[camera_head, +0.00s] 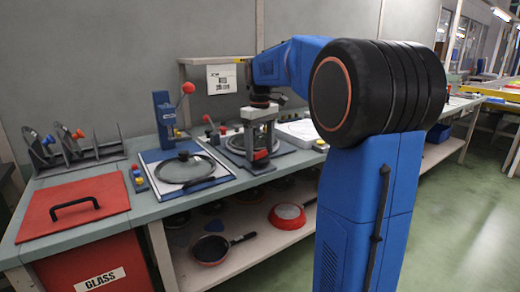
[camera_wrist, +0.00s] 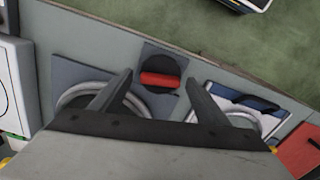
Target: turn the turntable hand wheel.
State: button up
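The hand wheel (camera_wrist: 173,65) is a dark round disc with a red bar grip (camera_wrist: 160,79) across it, on a small grey plate at the bench's front edge. In the head view its red grip (camera_head: 261,155) shows low between my fingers. My gripper (camera_head: 260,148) points down over it, its two grey fingers apart. In the wrist view my gripper (camera_wrist: 159,78) has one finger on each side of the red grip. I cannot tell whether the fingers touch it. The turntable (camera_head: 233,142), with a silver ring, lies behind the wheel and is partly hidden by my gripper.
A board with a glass lid (camera_head: 185,168) lies left of the wheel, with a blue press (camera_head: 165,118) behind it. A red bin lid (camera_head: 75,207) is further left. A white device (camera_head: 301,130) stands right. Pans (camera_head: 211,249) lie on the lower shelf.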

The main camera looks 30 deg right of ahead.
aim_at(260, 152)
jog(key=shift+r, duration=0.1)
notch_tip(260, 152, up, 17)
dwell(0.7)
jog(key=shift+s, duration=0.1)
jog(key=s+a+f+m+t, duration=0.1)
jog(key=s+a+f, duration=0.4)
jog(key=s, duration=0.2)
jog(key=s+a+f+t, duration=0.1)
jog(key=s+a+f, duration=0.4)
jog(key=s+f, duration=0.15)
jog(key=s+a+f+m+t, duration=0.1)
jog(key=s+a+f, duration=0.1)
jog(key=s+f, duration=0.6)
jog(key=s+a+f+t, duration=0.1)
jog(key=s+a+f, duration=0.2)
jog(key=s+f, duration=0.5)
notch_tip(260, 152, down, 4)
jog(key=shift+s+a+r+m+t, duration=0.1)
jog(key=shift+s+a+m+t, duration=0.15)
jog(key=shift+a+m+t, duration=0.15)
